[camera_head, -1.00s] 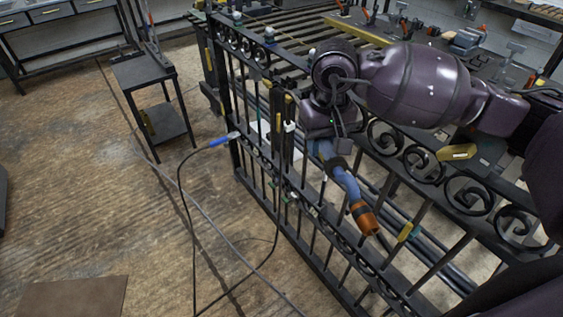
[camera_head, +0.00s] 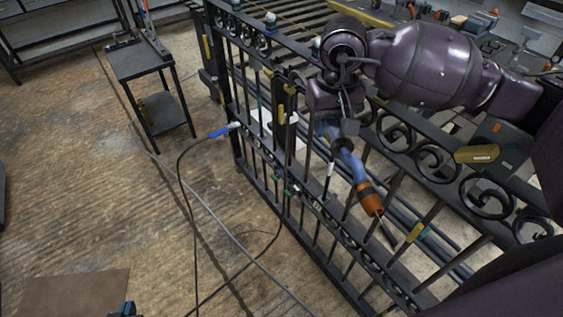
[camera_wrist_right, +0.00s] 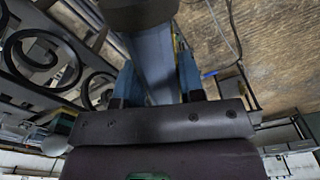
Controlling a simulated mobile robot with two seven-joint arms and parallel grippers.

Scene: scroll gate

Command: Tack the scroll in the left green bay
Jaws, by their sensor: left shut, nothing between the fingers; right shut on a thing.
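My right gripper (camera_head: 328,130) is shut on the blue handle of a welding torch (camera_head: 350,165), whose orange nozzle points down to the right, in front of the black gate (camera_head: 235,150). The wrist view shows the torch handle (camera_wrist_right: 155,62) between the blue fingers of the right gripper (camera_wrist_right: 158,88). Black scrolls (camera_head: 393,130) line the gate's upper band on the right; smaller ones (camera_head: 250,40) sit at its far left. My arm hides part of the band between. Small green marks show on the gate, but I cannot tell the left green bay. My left gripper (camera_head: 123,309) barely shows at the bottom edge, shut and empty.
A blue-ended cable (camera_head: 222,131) meets the gate's left side and trails over the floor. A small black stand (camera_head: 150,85) is at the left. Yellow clamps (camera_head: 477,154) sit on the gate. A tool-covered bench is behind. Floor at left is mostly clear.

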